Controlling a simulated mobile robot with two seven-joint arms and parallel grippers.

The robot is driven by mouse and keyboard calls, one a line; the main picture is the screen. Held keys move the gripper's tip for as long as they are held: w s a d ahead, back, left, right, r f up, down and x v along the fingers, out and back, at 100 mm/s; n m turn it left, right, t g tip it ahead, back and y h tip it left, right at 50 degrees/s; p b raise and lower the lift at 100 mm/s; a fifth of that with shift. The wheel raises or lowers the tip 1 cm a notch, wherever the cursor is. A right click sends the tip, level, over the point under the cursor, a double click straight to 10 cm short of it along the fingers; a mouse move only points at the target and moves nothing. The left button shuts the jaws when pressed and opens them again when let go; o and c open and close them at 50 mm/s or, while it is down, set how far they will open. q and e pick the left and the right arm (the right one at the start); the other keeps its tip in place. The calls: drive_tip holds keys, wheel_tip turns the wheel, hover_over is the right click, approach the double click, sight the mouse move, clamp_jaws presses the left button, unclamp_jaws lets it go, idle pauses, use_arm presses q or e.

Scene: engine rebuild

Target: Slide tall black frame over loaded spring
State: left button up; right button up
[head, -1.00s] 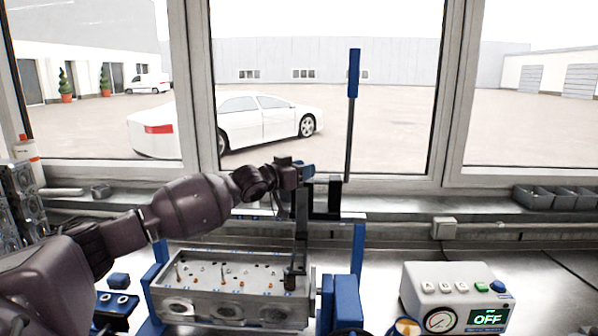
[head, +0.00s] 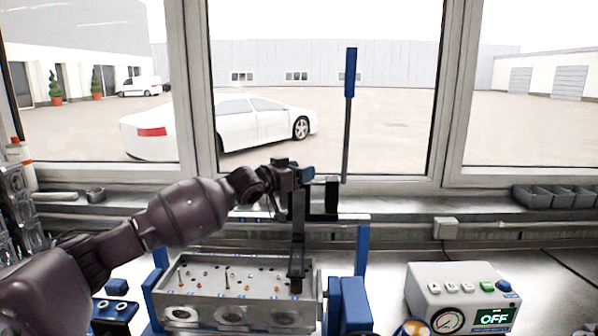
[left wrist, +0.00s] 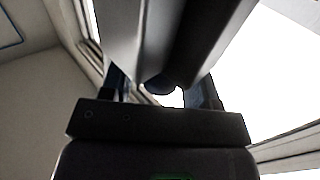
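The tall black frame (head: 298,235) stands upright over the right end of the metal cylinder head (head: 240,317); its foot reaches the top face there. A black bracket at its upper right joins a long lever with a blue handle (head: 350,72). My left gripper (head: 303,178) is at the frame's upper end, close to or touching it. Its fingertips are hidden, so I cannot tell whether it grips. My right gripper is not in view.
A blue stand (head: 360,262) with a crossbar surrounds the cylinder head. A control box (head: 462,284) with a gauge and an "OFF" display stands at the right. Grey bins (head: 553,196) sit on the sill.

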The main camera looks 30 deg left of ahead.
use_arm(q)
drive_tip(key=shift+s, duration=0.15)
drive_tip(key=b+v, duration=0.2)
drive_tip(key=v, duration=0.8)
drive_tip(key=shift+s, duration=0.25)
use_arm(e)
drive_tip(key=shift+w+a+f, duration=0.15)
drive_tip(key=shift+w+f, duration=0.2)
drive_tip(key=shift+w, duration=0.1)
use_arm(q)
drive_tip(key=shift+a, duration=0.15)
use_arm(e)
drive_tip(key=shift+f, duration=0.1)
